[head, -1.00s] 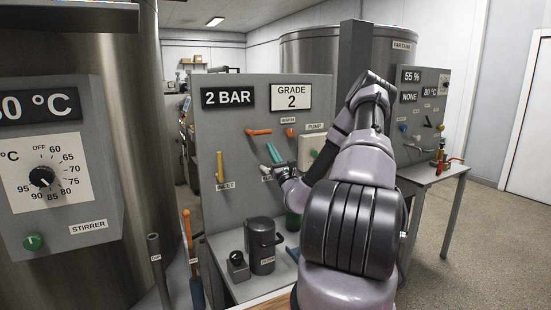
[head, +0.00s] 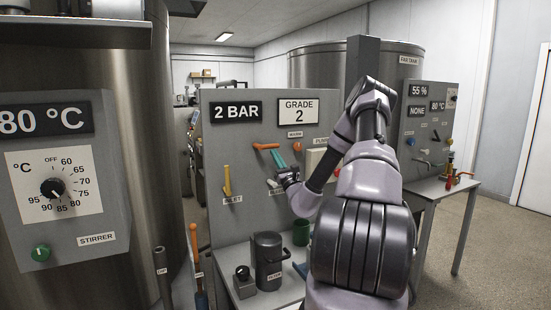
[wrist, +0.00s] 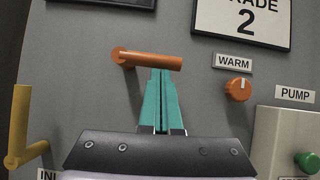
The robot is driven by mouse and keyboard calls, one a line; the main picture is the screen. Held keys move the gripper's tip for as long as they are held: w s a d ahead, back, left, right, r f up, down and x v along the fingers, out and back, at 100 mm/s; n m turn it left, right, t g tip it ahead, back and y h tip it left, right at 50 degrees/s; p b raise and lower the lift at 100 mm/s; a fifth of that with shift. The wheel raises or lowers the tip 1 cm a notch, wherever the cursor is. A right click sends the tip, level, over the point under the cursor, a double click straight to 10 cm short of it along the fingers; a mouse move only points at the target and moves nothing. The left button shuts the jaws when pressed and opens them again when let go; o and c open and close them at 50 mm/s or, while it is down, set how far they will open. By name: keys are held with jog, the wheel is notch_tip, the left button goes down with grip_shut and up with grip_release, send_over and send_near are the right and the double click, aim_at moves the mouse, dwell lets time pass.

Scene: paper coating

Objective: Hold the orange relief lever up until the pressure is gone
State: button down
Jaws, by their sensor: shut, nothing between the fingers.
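The orange relief lever (head: 265,146) sticks out roughly level from the grey panel, below the "2 BAR" display (head: 236,111). In the wrist view the lever (wrist: 147,60) runs left to right at the top centre. My gripper (head: 276,153) has teal fingers, pressed together with nothing between them. In the wrist view the gripper's fingertips (wrist: 162,73) are right at the underside of the lever's right part. They look to be touching it, but I cannot be sure of contact. The lever's label is not visible.
A yellow inlet lever (wrist: 20,125) stands at the left of the panel. An orange "WARM" knob (wrist: 238,89) and a pump box (wrist: 285,140) with a green button are at the right. A dark filter pot (head: 268,260) and a green cup (head: 301,232) stand on the shelf below.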

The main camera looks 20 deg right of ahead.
aim_at(278, 145)
jog(key=shift+d+r+n+y, duration=0.15)
jog(key=shift+r+n+y, duration=0.05)
jog(key=shift+n+y, duration=0.45)
jog(key=shift+d+r+n+g+y, duration=0.1)
jog(key=shift+r+n+g+y, duration=0.15)
jog(key=shift+n+y, duration=0.45)
jog(key=shift+d+r+n+g+y, duration=0.15)
jog(key=shift+r+n+y, duration=0.2)
jog(key=shift+n, duration=0.65)
jog(key=shift+r+n+g+y, duration=0.2)
jog(key=shift+n+y, duration=0.4)
jog(key=shift+n, duration=0.25)
jog(key=shift+r+n+g+y, duration=0.35)
jog(key=shift+n+g+y, duration=0.25)
jog(key=shift+n, duration=0.5)
jog(key=shift+r+n+g+y, duration=0.45)
jog(key=shift+n+y, duration=0.15)
jog(key=shift+n, duration=0.5)
jog(key=shift+r+n+g+y, duration=0.3)
jog(key=shift+n+g+y, duration=0.3)
jog(key=shift+n, duration=0.5)
jog(key=shift+r, duration=0.1)
